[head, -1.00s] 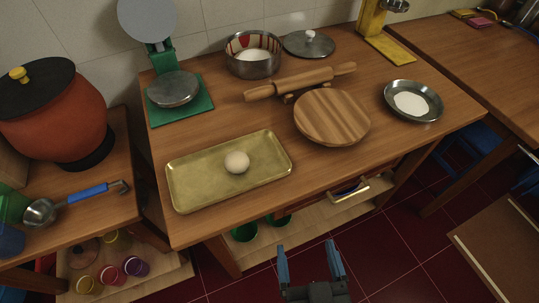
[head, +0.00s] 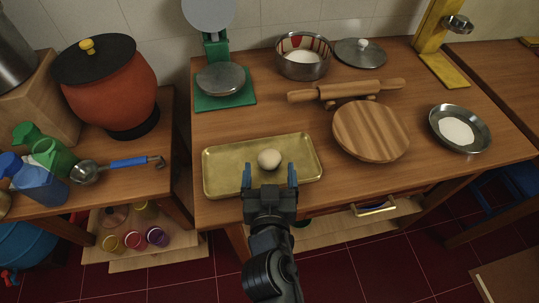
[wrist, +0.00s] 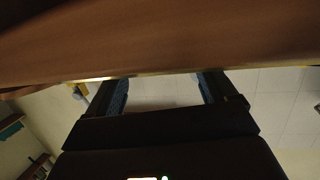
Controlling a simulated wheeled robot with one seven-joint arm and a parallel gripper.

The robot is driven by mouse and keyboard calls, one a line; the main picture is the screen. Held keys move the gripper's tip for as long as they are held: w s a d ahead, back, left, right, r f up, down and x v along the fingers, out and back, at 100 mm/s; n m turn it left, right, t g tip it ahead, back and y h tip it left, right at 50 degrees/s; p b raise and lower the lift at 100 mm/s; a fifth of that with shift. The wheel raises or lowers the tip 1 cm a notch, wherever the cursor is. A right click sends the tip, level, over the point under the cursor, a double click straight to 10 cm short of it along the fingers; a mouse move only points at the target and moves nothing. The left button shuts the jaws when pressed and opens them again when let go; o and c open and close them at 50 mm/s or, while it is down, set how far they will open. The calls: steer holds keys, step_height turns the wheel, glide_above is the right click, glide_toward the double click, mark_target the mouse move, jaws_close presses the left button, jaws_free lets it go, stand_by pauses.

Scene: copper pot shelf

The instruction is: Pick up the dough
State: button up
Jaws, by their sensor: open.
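The dough (head: 269,159) is a pale, round ball on the brass tray (head: 225,187), a little right of the tray's middle in the head view. My gripper (head: 270,177) is open with blue-padded fingers, and it appears at the tray's front edge, just in front of the dough, with nothing between the fingers. In the wrist view my gripper (wrist: 163,92) shows both fingers apart, with a brown wooden surface (wrist: 150,40) across the top of the picture. The dough is not visible in the wrist view.
Right of the tray are a round wooden board (head: 371,131), a rolling pin (head: 345,91) and a metal plate of white powder (head: 459,130). Behind stand a green scale (head: 222,88) and a pot (head: 303,66). A ladle (head: 90,171) lies on the left table.

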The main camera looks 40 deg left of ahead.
mark_target(269, 160)
steer(key=shift+x, duration=1.25)
steer(key=shift+c, duration=0.4)
steer(key=c, duration=1)
